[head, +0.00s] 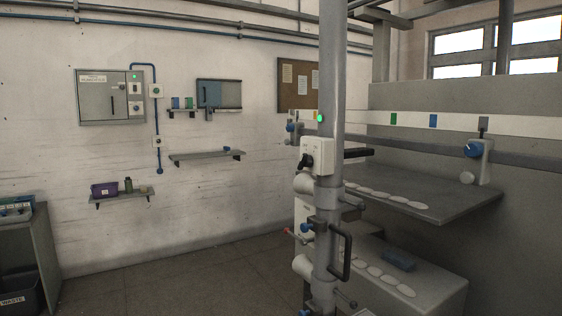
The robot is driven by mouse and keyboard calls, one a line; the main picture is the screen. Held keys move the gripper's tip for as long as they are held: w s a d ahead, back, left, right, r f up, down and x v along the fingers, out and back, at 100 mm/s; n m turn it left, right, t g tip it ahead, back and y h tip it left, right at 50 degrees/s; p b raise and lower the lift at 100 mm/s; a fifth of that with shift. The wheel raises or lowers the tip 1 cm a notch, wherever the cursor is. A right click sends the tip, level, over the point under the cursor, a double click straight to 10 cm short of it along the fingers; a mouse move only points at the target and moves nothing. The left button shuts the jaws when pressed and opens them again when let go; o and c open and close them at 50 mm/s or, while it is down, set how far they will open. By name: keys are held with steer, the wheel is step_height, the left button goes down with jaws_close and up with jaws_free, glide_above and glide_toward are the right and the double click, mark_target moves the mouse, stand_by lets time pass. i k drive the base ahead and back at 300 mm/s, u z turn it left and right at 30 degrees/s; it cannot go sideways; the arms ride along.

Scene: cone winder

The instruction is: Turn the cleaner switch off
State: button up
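A white switch box (317,155) with a black rotary knob is fixed on a grey upright post in the middle of the head view. It may be the cleaner switch, but I can read no label on it. The knob appears tilted; which setting it stands at is too small to tell. A green lamp (320,118) glows on the post above the box. My gripper is not in view.
The post (331,60) carries handles and pipe stubs lower down. Behind it, right, are machine shelves (455,205) with white discs. The floor (190,285) left of the post is clear.

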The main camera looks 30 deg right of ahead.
mark_target(307, 160)
steer(key=u, duration=0.35)
steer(key=i, duration=1.3)
steer(key=u, duration=0.45)
